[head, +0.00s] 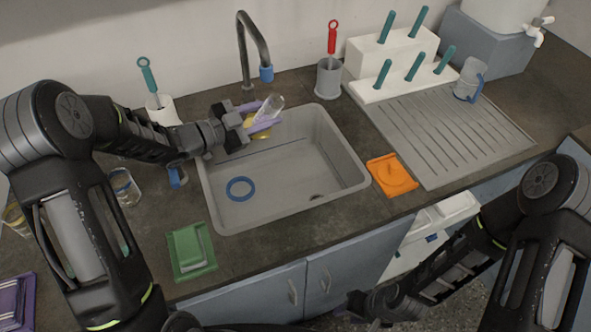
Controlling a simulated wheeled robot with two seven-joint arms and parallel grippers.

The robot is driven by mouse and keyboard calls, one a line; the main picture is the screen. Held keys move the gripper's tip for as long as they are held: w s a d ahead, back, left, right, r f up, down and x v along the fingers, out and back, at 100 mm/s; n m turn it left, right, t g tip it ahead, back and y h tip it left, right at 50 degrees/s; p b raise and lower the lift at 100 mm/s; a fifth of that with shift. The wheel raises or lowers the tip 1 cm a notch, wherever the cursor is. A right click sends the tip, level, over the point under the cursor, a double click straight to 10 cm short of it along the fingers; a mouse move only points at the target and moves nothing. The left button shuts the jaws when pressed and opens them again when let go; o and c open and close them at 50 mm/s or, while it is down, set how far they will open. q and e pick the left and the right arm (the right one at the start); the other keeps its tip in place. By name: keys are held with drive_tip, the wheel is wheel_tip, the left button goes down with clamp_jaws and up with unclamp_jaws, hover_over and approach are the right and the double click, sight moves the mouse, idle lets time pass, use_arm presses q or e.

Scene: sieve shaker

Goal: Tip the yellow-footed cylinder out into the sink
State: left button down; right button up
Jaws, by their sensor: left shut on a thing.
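The clear cylinder (271,108) with its yellow foot (258,131) is held above the back left part of the grey sink (350,172). It is tilted, with the clear end toward the upper right. My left gripper (264,116), with purple fingers, is shut on it. Whether any liquid is in it is too small to tell. A blue ring (240,188) lies on the sink floor. My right gripper (372,305) is low at the bottom of the view, in front of the cabinets, and its fingers are not clear.
A tap (252,45) arches behind the sink. A brush in a white holder (162,110) and a beaker (125,187) stand left. A red-handled brush in a grey pot (328,78), a peg rack (392,62) and a drainboard (450,130) with a mug (468,80) are right.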

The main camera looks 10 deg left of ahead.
use_arm(q)
drive_tip(key=shift+s+d+f+m+y+b, duration=0.15)
drive_tip(key=shift+d+f+m+y+b, duration=0.2)
drive_tip(key=shift+m+b, duration=0.3)
drive_tip(key=shift+f+m+b, duration=0.3)
drive_tip(key=shift+m+b, duration=0.25)
drive_tip(key=shift+a+f+m+y+b, duration=0.2)
drive_tip(key=shift+m+y+b, duration=0.15)
drive_tip(key=shift+m+b, duration=0.3)
drive_tip(key=shift+f+m+y+b, duration=0.15)
drive_tip(key=shift+m+y+b, duration=0.15)
drive_tip(key=shift+m+b, duration=0.25)
drive_tip(key=shift+a+f+m+t+y+b, duration=0.1)
drive_tip(key=shift+f+m+t+y+b, duration=0.25)
drive_tip(key=shift+m+b, duration=0.8)
drive_tip(key=f+b, duration=0.1)
drive_tip(key=b, duration=0.1)
drive_tip(key=d+f+m+b, duration=0.1)
drive_tip(key=b, duration=0.2)
drive_tip(key=shift+s+y, duration=0.15)
drive_tip(key=shift+y, duration=0.1)
drive_tip(key=shift+d+f+m+t+y+b, duration=0.25)
drive_tip(key=shift+m+b, duration=0.6)
drive_tip(key=shift+b, duration=1.55)
